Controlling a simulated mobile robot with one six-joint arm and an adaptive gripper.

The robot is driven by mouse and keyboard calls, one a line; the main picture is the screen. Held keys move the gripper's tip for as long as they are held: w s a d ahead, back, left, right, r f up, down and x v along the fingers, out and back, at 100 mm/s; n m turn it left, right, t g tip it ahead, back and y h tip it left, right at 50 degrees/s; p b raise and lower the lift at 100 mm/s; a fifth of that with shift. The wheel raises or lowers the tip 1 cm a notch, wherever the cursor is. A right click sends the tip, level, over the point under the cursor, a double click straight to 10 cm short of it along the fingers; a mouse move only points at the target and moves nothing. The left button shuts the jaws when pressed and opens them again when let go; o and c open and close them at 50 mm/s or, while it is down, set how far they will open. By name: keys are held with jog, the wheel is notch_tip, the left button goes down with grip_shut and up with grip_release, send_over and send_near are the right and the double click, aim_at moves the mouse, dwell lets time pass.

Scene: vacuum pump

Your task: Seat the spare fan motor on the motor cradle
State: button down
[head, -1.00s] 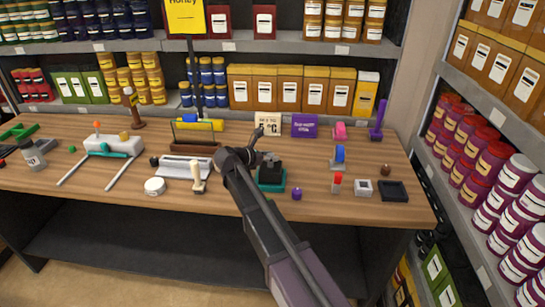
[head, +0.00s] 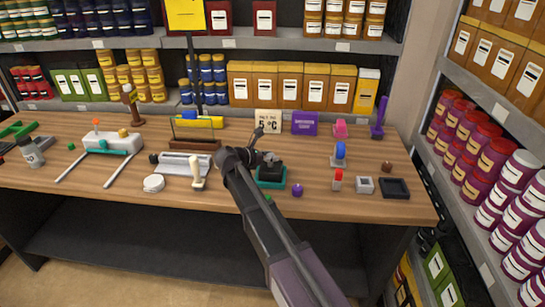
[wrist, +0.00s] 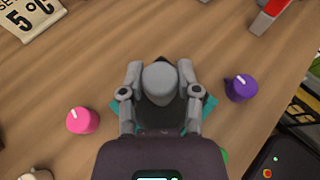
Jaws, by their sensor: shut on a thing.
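A grey, rounded body, likely the spare fan motor (wrist: 160,80), sits between the two fingers of my gripper (wrist: 160,92) in the wrist view. My gripper is shut on it. Below it is a dark block on a teal base, likely the motor cradle (wrist: 208,104); the base also shows in the head view (head: 271,184). The motor is over the middle of the base. In the head view my gripper (head: 262,157) is close above the base and partly hidden by my arm. I cannot tell whether the motor touches the cradle.
A pink knob (wrist: 83,120) and a purple knob (wrist: 240,88) stand on either side of the base. A cream 5 °C sign (head: 267,122) stands behind. A red-topped switch (head: 337,180) and a dark tray (head: 394,188) are to the right.

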jog(key=shift+f+b, duration=0.45)
dwell(1.5)
dwell(0.3)
jog(key=shift+c, duration=1.2)
grip_release()
jog(key=shift+r, duration=0.1)
jog(key=shift+r+p, duration=4.4)
jog(key=shift+p, duration=0.15)
jog(key=shift+d, duration=0.1)
